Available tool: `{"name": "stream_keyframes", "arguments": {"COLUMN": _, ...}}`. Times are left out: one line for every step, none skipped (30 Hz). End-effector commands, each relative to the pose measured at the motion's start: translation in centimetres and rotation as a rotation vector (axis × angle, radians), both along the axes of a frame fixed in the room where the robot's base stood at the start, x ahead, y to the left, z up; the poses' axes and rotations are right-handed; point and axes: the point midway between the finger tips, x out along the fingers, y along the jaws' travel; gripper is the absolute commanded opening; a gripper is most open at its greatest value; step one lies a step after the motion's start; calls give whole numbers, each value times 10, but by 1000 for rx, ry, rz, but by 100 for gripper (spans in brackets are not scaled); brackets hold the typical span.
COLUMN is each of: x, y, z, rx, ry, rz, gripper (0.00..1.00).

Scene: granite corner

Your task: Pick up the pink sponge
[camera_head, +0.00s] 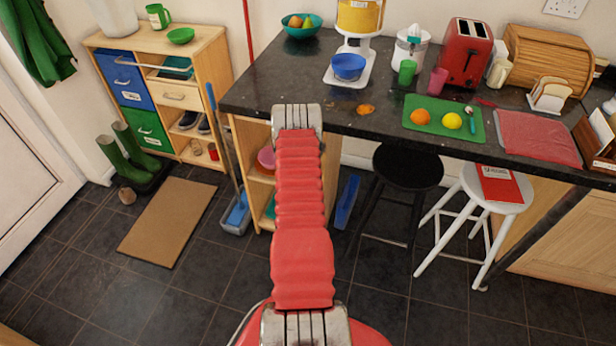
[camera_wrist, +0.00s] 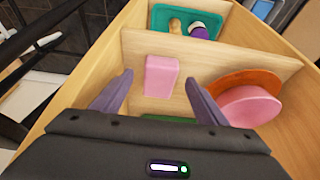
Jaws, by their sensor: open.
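The pink sponge (camera_wrist: 161,76) is a small pale pink block on a wooden shelf in the wrist view. My gripper (camera_wrist: 159,78) is open, with one finger on each side of the sponge in the picture. I cannot tell how far the fingertips are from it, and nothing is held. In the head view my red arm covers the middle, and the gripper and sponge do not show.
A pink dish (camera_wrist: 249,106) and an orange-brown disc (camera_wrist: 240,84) lie right of the sponge. A teal tray (camera_wrist: 183,22) with a purple-and-white item is in the neighbouring compartment. The dark granite counter (camera_head: 384,124) overhangs the shelf unit; a black stool (camera_head: 408,165) stands to the right.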

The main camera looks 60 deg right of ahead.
Motion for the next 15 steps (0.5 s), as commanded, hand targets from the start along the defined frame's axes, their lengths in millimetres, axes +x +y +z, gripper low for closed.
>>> {"name": "stream_keyframes", "arguments": {"x": 0, "y": -2, "z": -6, "rx": 1, "ry": 1, "rz": 0, "gripper": 67}}
{"name": "stream_keyframes", "arguments": {"x": 0, "y": -3, "z": -9, "rx": 1, "ry": 1, "rz": 1, "gripper": 67}}
{"name": "stream_keyframes", "arguments": {"x": 0, "y": -5, "z": -12, "rx": 1, "ry": 1, "rz": 1, "gripper": 67}}
{"name": "stream_keyframes", "arguments": {"x": 0, "y": -5, "z": -15, "rx": 1, "ry": 1, "rz": 0, "gripper": 67}}
{"name": "stream_keyframes", "arguments": {"x": 1, "y": -6, "z": -17, "rx": 1, "ry": 1, "rz": 0, "gripper": 67}}
{"name": "stream_keyframes", "arguments": {"x": 1, "y": -8, "z": -20, "rx": 0, "ry": 1, "rz": -1, "gripper": 67}}
{"name": "stream_keyframes", "arguments": {"x": 1, "y": -8, "z": -22, "rx": 1, "ry": 1, "rz": -1, "gripper": 67}}
{"name": "stream_keyframes", "arguments": {"x": 1, "y": -9, "z": -23, "rx": 1, "ry": 1, "rz": 0, "gripper": 67}}
{"name": "stream_keyframes", "arguments": {"x": 1, "y": -9, "z": -25, "rx": 1, "ry": 1, "rz": 0, "gripper": 67}}
{"name": "stream_keyframes", "arguments": {"x": 2, "y": -10, "z": -25, "rx": 0, "ry": 0, "rz": 1, "gripper": 67}}
{"name": "stream_keyframes", "arguments": {"x": 2, "y": -10, "z": -25, "rx": 0, "ry": 0, "rz": 1, "gripper": 67}}
{"name": "stream_keyframes", "arguments": {"x": 2, "y": -11, "z": -25, "rx": 0, "ry": 0, "rz": 1, "gripper": 67}}
{"name": "stream_keyframes", "arguments": {"x": 2, "y": -11, "z": -25, "rx": -1, "ry": 0, "rz": 1, "gripper": 67}}
{"name": "stream_keyframes", "arguments": {"x": 2, "y": -11, "z": -25, "rx": 0, "ry": 0, "rz": 1, "gripper": 67}}
{"name": "stream_keyframes", "arguments": {"x": 2, "y": -10, "z": -25, "rx": 0, "ry": 0, "rz": 1, "gripper": 67}}
